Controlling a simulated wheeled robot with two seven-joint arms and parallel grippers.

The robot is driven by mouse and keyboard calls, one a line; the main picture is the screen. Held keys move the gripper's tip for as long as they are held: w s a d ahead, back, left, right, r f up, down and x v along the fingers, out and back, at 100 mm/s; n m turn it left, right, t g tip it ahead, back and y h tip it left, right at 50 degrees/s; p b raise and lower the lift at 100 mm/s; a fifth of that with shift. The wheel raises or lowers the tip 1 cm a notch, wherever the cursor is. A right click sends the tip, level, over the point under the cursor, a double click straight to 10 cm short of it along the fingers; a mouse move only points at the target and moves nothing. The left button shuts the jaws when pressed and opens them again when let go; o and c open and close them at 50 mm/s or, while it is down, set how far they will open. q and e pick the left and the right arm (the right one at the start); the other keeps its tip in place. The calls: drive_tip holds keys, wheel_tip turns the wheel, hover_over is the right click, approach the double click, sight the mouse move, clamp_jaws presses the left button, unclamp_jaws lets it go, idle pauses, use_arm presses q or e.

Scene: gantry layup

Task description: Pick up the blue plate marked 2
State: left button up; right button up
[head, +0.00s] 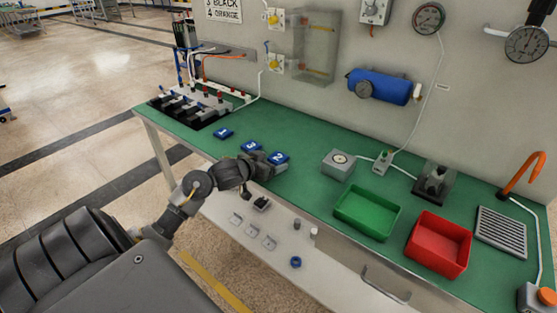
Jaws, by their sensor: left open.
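The blue plate marked 2 (279,158) lies on the green bench top, at the right end of a row of blue plates. My left gripper (268,166) is at this plate, over its near side, and covers part of it. The gripper is open. Whether its fingers touch the plate cannot be told from this view. Two other blue plates lie to the left: one marked 3 (251,146) in the middle, and one (223,133) farther left whose mark is too small to read surely. My right gripper is not in view.
A grey box with a round dial (338,164) stands right of the plates. A green tray (366,213) and a red tray (438,244) sit farther right. A black fixture with levers (190,108) is at the far left. The bench's front edge runs below my left arm.

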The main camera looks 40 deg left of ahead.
use_arm(q)
drive_tip(key=shift+c, duration=0.3)
drive_tip(key=c, duration=1)
